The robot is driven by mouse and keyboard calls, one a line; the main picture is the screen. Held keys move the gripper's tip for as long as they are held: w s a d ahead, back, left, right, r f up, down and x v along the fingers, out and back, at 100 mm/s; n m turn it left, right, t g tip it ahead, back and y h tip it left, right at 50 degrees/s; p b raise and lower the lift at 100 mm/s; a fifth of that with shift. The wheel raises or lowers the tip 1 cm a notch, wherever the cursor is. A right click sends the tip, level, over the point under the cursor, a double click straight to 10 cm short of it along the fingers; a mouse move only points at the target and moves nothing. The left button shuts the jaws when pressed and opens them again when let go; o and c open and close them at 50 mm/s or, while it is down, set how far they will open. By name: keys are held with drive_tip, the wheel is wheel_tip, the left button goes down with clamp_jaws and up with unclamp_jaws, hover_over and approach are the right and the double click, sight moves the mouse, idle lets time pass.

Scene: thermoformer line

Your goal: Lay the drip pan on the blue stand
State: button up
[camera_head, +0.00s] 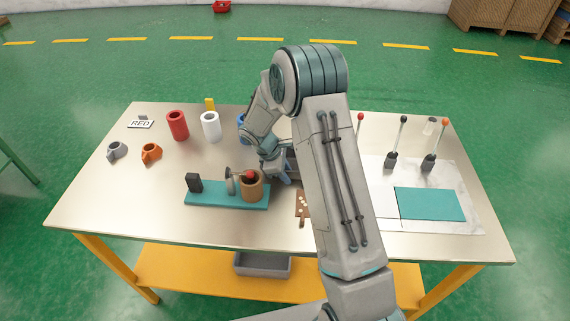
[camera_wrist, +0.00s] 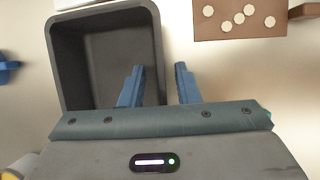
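A dark grey open-topped pan (camera_wrist: 108,88), which I take as the drip pan, fills the upper left of the wrist view and looks empty. In the head view it is mostly hidden behind my arm. My gripper (camera_wrist: 158,85) is open, with one finger over the pan's inside and the other beyond its right wall, so the wall lies between them. I cannot tell whether the fingers touch it. I see no clear blue stand. A blue item (camera_head: 242,123) is partly hidden by my arm, and a blue part (camera_wrist: 6,67) shows at the wrist view's left edge.
A teal base (camera_head: 215,196) with a brown cup (camera_head: 252,186) stands left of my gripper. A brown dotted piece (camera_wrist: 240,18) lies near the pan. Red (camera_head: 178,125) and white (camera_head: 211,126) cylinders stand behind. Upright rods and a teal sheet (camera_head: 430,204) are on the right.

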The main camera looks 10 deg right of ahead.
drive_tip(key=shift+f+b, duration=0.2)
drive_tip(key=shift+b, duration=0.1)
drive_tip(key=shift+c, duration=0.3)
clamp_jaws()
drive_tip(key=shift+r, duration=0.1)
